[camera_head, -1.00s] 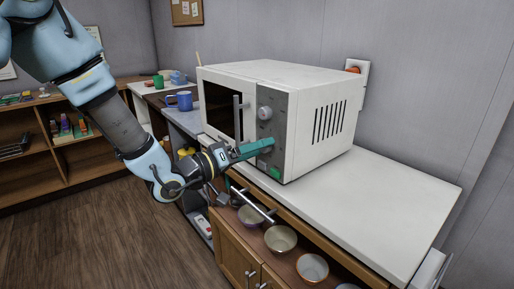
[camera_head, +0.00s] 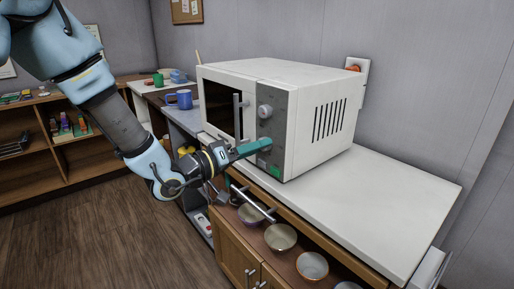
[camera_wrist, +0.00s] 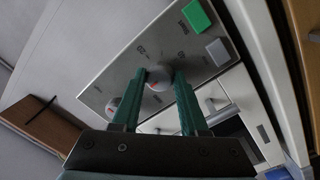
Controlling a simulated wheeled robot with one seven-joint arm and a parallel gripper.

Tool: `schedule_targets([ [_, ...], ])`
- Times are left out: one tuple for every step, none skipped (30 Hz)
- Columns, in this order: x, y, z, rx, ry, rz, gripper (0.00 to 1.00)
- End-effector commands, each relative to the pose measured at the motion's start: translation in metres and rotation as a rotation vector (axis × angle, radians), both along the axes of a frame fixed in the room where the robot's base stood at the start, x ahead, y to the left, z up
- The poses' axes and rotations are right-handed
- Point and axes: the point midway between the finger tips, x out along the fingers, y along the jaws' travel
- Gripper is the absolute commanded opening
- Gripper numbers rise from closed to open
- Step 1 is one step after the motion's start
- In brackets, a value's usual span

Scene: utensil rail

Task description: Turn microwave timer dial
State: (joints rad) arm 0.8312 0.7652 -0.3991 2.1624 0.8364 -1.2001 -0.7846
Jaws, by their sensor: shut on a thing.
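A white microwave (camera_head: 315,120) with a grey control panel (camera_head: 277,100) stands on the counter. Its upper dial (camera_head: 264,111) shows clear of my gripper. My gripper (camera_head: 266,143) reaches the panel below that dial, its teal fingers hiding the lower dial in the head view. In the wrist view, the lower dial (camera_wrist: 158,77), round and grey with a red mark, sits between my two fingertips (camera_wrist: 160,75). My gripper is shut on it. The upper dial also shows in the wrist view, partly behind the left finger. A green button (camera_wrist: 195,16) is near the lower dial.
The microwave door handle (camera_head: 238,118) stands out just left of the panel. Below are a metal drawer handle (camera_head: 252,204) and an open shelf with several bowls (camera_head: 280,237). The white counter (camera_head: 385,195) is clear right of the microwave.

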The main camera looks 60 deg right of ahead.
Motion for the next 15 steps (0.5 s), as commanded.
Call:
schedule_targets([
  [0.0002,0.0001,-0.0001,0.0,-0.001,0.0,0.0],
  [0.0002,0.0001,-0.0003,-0.001,-0.003,0.0,0.0],
  [0.0003,0.0001,-0.0005,-0.002,-0.007,0.0,0.0],
  [0.0003,0.0001,-0.0007,-0.003,-0.011,0.001,0.0],
  [0.0003,0.0001,-0.001,-0.005,-0.016,0.001,0.0],
  [0.0003,0.0001,-0.0014,-0.008,-0.025,0.0,0.0],
  [0.0003,0.0001,-0.0017,-0.01,-0.034,0.001,0.0],
  [0.0004,0.0001,-0.0021,-0.014,-0.045,0.0,0.0],
  [0.0004,0.0001,-0.0025,-0.019,-0.062,0.001,0.0],
  [0.0005,0.0,-0.0026,-0.024,-0.076,0.0,0.0],
  [0.0006,0.0,-0.0028,-0.03,-0.094,0.001,0.0],
  [0.0007,0.0,-0.0032,-0.037,-0.116,0.0,0.0],
  [0.0007,0.0,-0.0036,-0.044,-0.136,0.001,0.0],
  [0.0007,-0.0001,-0.0038,-0.051,-0.156,0.0,0.0],
  [0.0008,0.0,-0.0039,-0.06,-0.186,0.001,0.0],
])
